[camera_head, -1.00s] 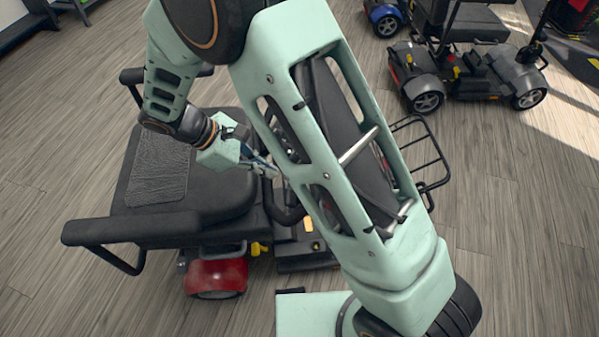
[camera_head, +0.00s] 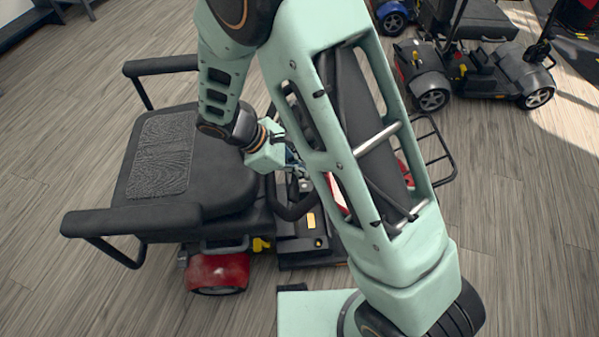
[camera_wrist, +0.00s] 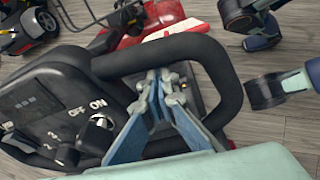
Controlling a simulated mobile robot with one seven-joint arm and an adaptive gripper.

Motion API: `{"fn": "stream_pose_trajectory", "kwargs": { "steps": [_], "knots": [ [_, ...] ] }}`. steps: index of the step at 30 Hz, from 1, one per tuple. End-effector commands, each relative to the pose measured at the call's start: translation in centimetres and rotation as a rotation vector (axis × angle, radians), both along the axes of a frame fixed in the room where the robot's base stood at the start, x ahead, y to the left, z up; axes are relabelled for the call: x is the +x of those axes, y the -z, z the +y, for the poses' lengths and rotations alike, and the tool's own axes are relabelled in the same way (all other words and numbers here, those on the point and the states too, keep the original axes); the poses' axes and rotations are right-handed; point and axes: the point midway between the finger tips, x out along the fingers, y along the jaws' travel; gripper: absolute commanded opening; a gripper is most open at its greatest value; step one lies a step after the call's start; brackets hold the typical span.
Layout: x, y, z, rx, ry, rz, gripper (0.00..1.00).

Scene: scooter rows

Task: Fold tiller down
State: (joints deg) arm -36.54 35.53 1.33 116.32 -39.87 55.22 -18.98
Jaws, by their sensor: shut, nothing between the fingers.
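The scooter's tiller has a black console (camera_wrist: 55,115) with OFF and ON marks and a black loop handle (camera_wrist: 228,85), both large in the wrist view. In the head view, part of the loop handle (camera_head: 287,211) shows in front of the seat, and my arm hides much of the tiller. My gripper (camera_wrist: 163,85) is shut and empty, its blue-grey fingers over the opening between console and loop. I cannot tell whether they touch the loop. In the head view my gripper (camera_head: 293,163) is partly hidden behind my arm.
The scooter's black seat (camera_head: 165,155) with armrests is at the left, above a red rear fender (camera_head: 218,268). A wire basket (camera_head: 437,160) is at the scooter's front. Another scooter (camera_head: 475,70) stands at the upper right. The wooden floor (camera_head: 530,240) at right is clear.

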Motion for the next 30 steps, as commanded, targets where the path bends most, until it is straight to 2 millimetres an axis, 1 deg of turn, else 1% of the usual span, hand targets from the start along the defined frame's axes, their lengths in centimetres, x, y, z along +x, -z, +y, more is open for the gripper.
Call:
{"fn": "stream_pose_trajectory", "kwargs": {
  "steps": [10,13,18,30],
  "knots": [
    [0.0,-0.2,-0.1,0.0,0.001,0.0,0.0],
    [0.1,-0.9,-0.7,-0.001,0.003,-0.001,0.0],
    [0.2,-2.4,-2.2,-0.003,0.003,0.0,0.0],
    [0.2,-2.1,-2.3,-0.002,0.001,-0.001,0.0]
  ]
}}
